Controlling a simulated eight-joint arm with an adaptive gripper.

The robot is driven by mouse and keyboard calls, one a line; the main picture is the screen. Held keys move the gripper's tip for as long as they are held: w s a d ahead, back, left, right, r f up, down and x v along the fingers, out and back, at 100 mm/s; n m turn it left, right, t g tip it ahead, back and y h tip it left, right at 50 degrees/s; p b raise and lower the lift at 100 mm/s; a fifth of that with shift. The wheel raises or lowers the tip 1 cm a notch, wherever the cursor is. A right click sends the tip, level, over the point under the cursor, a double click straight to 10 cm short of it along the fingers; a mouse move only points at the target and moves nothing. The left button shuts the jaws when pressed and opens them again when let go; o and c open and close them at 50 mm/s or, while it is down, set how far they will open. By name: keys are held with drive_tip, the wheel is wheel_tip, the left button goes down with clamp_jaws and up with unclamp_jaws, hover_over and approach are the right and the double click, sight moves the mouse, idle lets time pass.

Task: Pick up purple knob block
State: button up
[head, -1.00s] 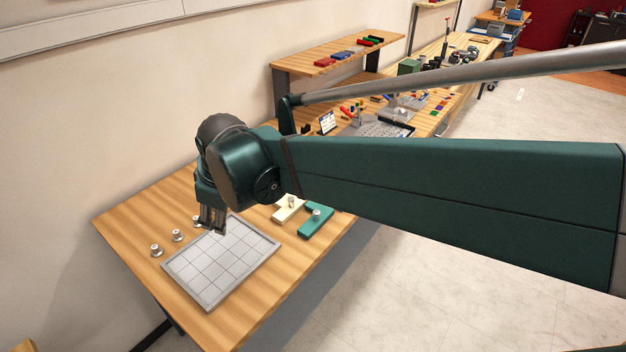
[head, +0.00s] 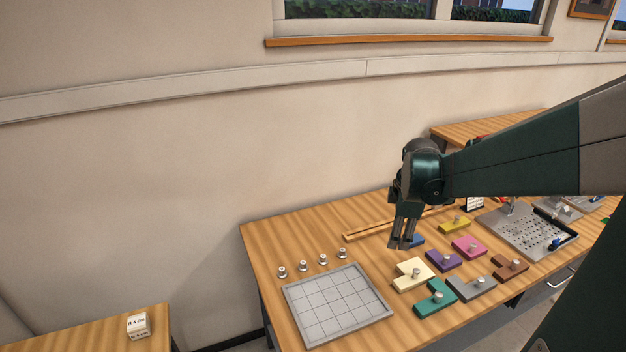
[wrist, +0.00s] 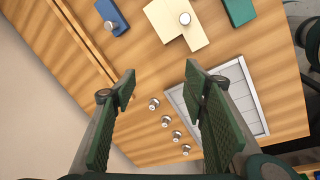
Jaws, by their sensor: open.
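The purple knob block (head: 444,262) lies flat on the wooden table in the head view, with a small metal knob on top. It sits among other knob blocks, between the cream and pink ones. My gripper (head: 402,242) is to its left and farther back in that view, pointing down in front of the blue block. In the wrist view my gripper (wrist: 160,82) is open, with nothing between its fingers. The purple block does not show in the wrist view.
Close around it are cream (head: 412,276), pink (head: 468,247), grey (head: 472,288), teal (head: 436,300), yellow (head: 454,225), brown (head: 511,266) and blue (head: 417,240) blocks. A grey grid tray (head: 338,306) and several loose knobs (head: 303,266) are at left.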

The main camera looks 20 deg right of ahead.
drive_tip(key=d+f+n+g+p, duration=0.1)
drive_tip(key=d+f+n+p, duration=0.15)
drive_tip(key=d, duration=0.95)
drive_tip(key=n+g+y+p, duration=0.1)
drive_tip(key=n+p, duration=0.3)
approach(455, 259)
drive_tip(key=shift+w+a+f, duration=0.1)
drive_tip(key=shift+w+a, duration=0.15)
drive_tip(key=shift+w, duration=0.1)
drive_tip(key=shift+s+d+f, duration=0.2)
drive_tip(key=shift+d, duration=0.1)
drive_tip(key=shift+f, duration=1.35)
drive_tip(key=shift+d+f, duration=0.1)
drive_tip(key=shift+f, duration=2.5)
